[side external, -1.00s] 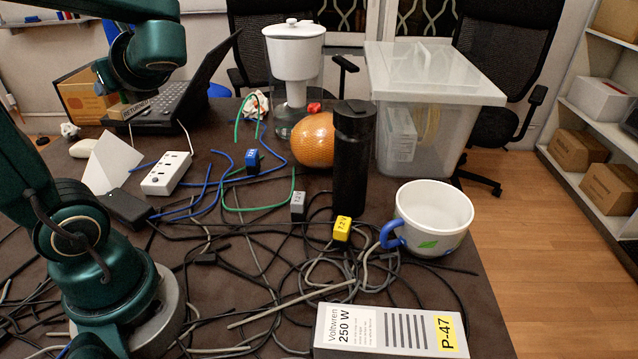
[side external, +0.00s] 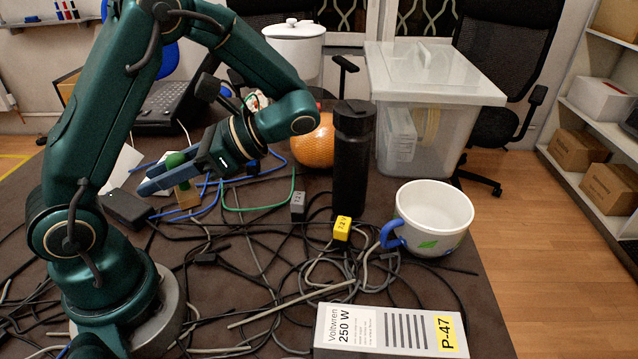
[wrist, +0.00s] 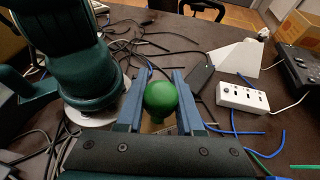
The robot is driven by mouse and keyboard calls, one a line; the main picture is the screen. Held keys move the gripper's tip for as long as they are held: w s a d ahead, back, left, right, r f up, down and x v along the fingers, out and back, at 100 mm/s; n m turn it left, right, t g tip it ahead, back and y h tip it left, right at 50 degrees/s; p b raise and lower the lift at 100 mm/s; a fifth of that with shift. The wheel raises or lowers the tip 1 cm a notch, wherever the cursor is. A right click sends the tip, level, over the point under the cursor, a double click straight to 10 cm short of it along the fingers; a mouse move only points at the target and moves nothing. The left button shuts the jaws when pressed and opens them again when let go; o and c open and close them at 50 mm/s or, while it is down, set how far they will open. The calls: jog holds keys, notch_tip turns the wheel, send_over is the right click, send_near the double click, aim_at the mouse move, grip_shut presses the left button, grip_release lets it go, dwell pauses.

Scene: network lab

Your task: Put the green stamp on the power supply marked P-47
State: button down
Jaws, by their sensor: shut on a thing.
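The green stamp has a round green knob (side external: 176,161) on a small wooden base (side external: 187,196). My gripper (side external: 152,184) is shut on the green stamp, its blue fingers on either side of it. In the wrist view the green knob (wrist: 160,98) sits between the two fingers of my gripper (wrist: 161,74), hiding most of the base. I cannot tell how high the base is above the table. The power supply marked P-47 (side external: 372,333) is a pale box lying at the front right, with a yellow P-47 label (side external: 446,333) at its right end. Nothing stands on its visible face.
Tangled cables cover the middle of the table. A yellow plug (side external: 342,228), a black bottle (side external: 353,160), a white mug (side external: 436,215) and an orange ball (side external: 312,143) stand beyond the power supply.

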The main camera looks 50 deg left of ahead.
jog(key=w+d+n+h, duration=0.2)
jog(key=d+n+h, duration=0.5)
jog(key=d, duration=0.1)
jog(key=w+d+n+h, duration=0.3)
jog(key=d+n+h, duration=0.3)
jog(key=d+h, duration=0.15)
jog(key=w+d+r+n+t+h, duration=0.7)
jog(key=w+d+r+n+t, duration=0.25)
jog(key=w+n+t, duration=0.2)
send_over(410, 346)
jog(key=shift+y, duration=0.25)
notch_tip(410, 346, down, 12)
jog(key=shift+r, duration=0.15)
jog(key=shift+f, duration=2)
